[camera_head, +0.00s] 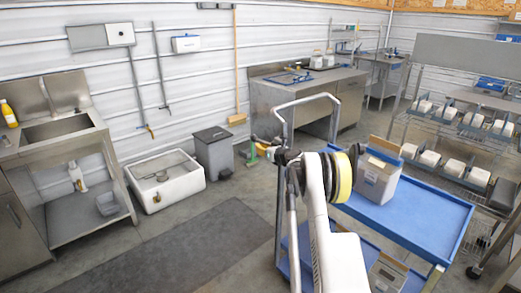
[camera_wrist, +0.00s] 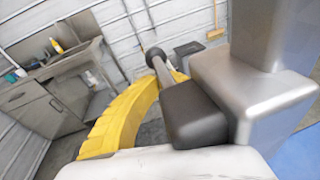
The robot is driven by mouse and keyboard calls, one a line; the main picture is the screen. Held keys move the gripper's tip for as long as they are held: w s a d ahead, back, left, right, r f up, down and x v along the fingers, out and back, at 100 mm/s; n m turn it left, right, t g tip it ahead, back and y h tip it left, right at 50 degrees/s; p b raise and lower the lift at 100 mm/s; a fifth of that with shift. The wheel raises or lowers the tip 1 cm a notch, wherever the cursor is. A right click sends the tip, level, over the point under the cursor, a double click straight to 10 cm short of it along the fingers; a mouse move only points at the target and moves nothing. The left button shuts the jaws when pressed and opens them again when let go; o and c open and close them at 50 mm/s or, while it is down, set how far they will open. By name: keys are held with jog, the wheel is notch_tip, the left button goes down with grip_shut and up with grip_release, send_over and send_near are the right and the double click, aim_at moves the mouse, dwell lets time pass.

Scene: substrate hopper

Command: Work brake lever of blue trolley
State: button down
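The blue trolley (camera_head: 430,215) stands at the right with its metal push handle (camera_head: 305,99) toward the middle. My gripper (camera_head: 262,146) is beside the handle's upright, small and partly hidden behind my arm. In the wrist view a dark lever with a round knob (camera_wrist: 155,56) sticks out from a dark block (camera_wrist: 192,113) beside a grey metal bracket (camera_wrist: 250,90); it looks like the brake lever. A yellow curved finger of my gripper (camera_wrist: 125,120) passes close beside and behind the lever. I cannot tell whether they touch. The other finger is not clearly seen.
An open cardboard box (camera_head: 376,183) stands on the trolley's top shelf. A grey bin (camera_head: 213,150) and a white tub (camera_head: 165,182) stand by the wall. A sink bench (camera_head: 60,145) is at the left, wire racks (camera_head: 450,150) at the right. The floor at centre left is clear.

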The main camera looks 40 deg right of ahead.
jog(key=shift+a+r, duration=0.15)
jog(key=shift+a, duration=0.05)
dwell(0.3)
jog(key=s+a+f, duration=0.1)
jog(key=s+f, duration=0.7)
jog(key=f, duration=0.2)
jog(key=shift+f, duration=0.2)
jog(key=shift+s, duration=0.1)
